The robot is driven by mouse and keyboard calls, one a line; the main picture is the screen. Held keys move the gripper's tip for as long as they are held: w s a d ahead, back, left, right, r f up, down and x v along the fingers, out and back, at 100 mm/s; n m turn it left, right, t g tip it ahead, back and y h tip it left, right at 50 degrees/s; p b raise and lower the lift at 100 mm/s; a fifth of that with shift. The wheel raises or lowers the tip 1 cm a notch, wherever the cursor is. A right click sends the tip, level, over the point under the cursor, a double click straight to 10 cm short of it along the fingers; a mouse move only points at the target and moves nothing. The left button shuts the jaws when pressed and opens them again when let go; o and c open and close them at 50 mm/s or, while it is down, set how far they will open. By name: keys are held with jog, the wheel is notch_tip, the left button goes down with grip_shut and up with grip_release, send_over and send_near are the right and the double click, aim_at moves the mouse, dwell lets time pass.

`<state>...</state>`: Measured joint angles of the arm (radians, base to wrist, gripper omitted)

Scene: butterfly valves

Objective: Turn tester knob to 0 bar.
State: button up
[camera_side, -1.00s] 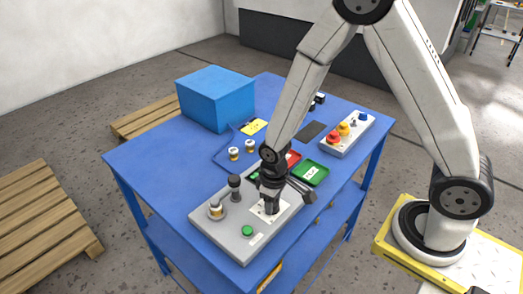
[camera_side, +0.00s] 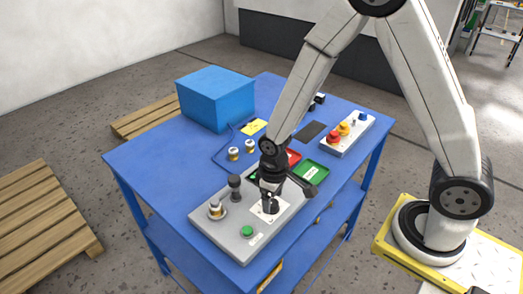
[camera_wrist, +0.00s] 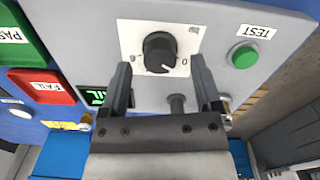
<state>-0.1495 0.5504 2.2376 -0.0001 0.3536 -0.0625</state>
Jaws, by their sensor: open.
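The tester (camera_side: 222,240) is a grey panel box on the blue table. Its black round knob (camera_wrist: 159,52) sits on a white plate (camera_wrist: 185,30), with a white pointer mark toward the lower right of the wrist view. The knob also shows in the side view (camera_side: 270,207). My gripper (camera_wrist: 160,64) is open, one finger to each side of the knob in the wrist view and empty. In the side view it hangs just above the knob, apart from it.
A green TEST button (camera_wrist: 244,56) is beside the knob. A valve (camera_side: 216,208) and a dark post (camera_side: 235,186) stand on the tester's left. A green-lit display (camera_wrist: 97,97) is partly hidden by a finger. Red FAIL (camera_wrist: 42,86) and green trays (camera_side: 310,172) lie behind.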

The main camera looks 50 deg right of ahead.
aim_at(273, 202)
jog(key=shift+r, duration=2.95)
jog(key=shift+d+r, duration=0.1)
jog(key=s+d+r+m+t, duration=0.2)
jog(key=s+d+r, duration=0.2)
jog(key=s, duration=0.1)
jog(key=shift+d+r+t, duration=0.3)
jog(key=shift+d+r, duration=0.05)
jog(key=shift+d, duration=0.05)
jog(key=shift+o, duration=0.2)
